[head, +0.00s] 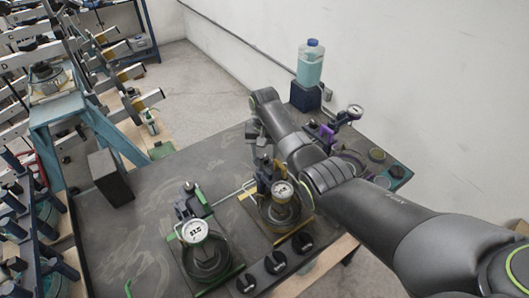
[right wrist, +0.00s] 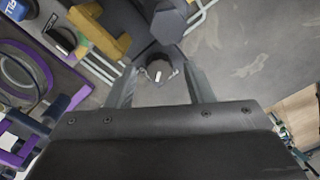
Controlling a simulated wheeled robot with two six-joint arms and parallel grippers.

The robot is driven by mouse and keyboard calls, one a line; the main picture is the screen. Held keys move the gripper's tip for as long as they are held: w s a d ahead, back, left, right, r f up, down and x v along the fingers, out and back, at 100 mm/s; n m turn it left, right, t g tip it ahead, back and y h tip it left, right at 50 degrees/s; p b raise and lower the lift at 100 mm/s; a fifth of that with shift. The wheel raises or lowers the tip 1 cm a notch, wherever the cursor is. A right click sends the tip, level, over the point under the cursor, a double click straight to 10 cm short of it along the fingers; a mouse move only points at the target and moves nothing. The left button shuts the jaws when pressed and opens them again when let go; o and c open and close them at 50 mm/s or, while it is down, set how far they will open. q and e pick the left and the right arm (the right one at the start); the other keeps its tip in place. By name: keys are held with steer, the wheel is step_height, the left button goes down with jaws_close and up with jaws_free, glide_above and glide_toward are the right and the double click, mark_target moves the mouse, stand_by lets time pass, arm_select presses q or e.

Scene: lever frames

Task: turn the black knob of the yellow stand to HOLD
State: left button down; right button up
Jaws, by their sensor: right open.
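The yellow stand (head: 259,215) stands on the dark table, with a round gauge on top. In the right wrist view a black knob (right wrist: 158,70) with a short white mark, nearly upright in the picture, lies between my right gripper's fingertips (right wrist: 158,76). A yellow part (right wrist: 101,36) is at its upper left. I cannot tell for sure that this knob belongs to the yellow stand, or whether the fingers touch it. In the head view my right gripper (head: 258,134) is behind the yellow stand, partly hidden by my arm. No HOLD label is legible. My left gripper is out of view.
A green stand (head: 188,236) with a gauge is left of the yellow stand. A purple stand (head: 325,133) is beyond my right arm; purple parts (right wrist: 72,75) also show in the wrist view. Several black knobs (head: 276,262) sit at the front edge. A dark block (head: 110,178) stands left.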

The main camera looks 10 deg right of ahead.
steer(key=shift+f, duration=0.55)
steer(key=c, duration=1)
steer(key=shift+r+m+p, duration=0.2)
steer(key=shift+m+p, duration=0.6)
steer(key=shift+m, duration=0.4)
steer(key=shift+f+m+p, duration=0.15)
steer(key=shift+m+p, duration=0.15)
steer(key=shift+m, duration=0.8)
steer(key=o, duration=1)
